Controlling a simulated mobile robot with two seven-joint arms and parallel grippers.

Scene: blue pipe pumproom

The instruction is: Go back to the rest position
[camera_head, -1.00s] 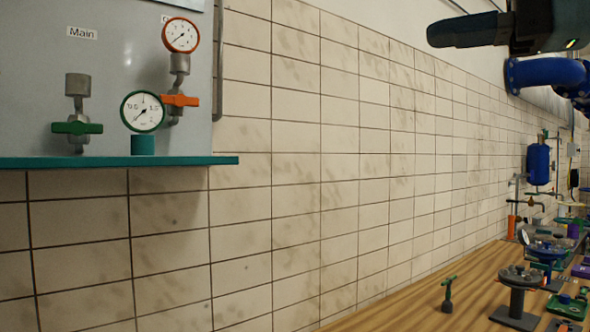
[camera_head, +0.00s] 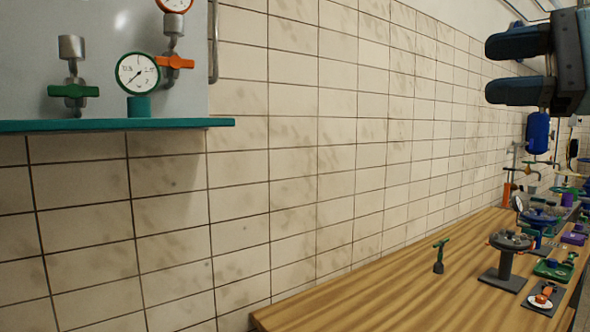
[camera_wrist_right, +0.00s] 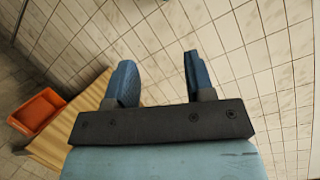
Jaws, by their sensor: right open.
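My right gripper (camera_head: 488,70) shows at the upper right of the head view, with its two dark blue fingers spread apart and pointing left. It hangs in the air in front of the tiled wall, above the far part of the bench. In the right wrist view the same gripper (camera_wrist_right: 157,80) has its fingers apart with nothing between them; only wall tiles show behind the gap. My left gripper is in neither view.
A wooden bench (camera_head: 385,285) runs along the wall at lower right. It carries a small green-handled tool (camera_head: 439,257), a grey pedestal (camera_head: 507,262) and several fittings. A teal shelf (camera_head: 60,126) with a gauge (camera_head: 138,74) is at left. An orange bin (camera_wrist_right: 37,112) shows in the wrist view.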

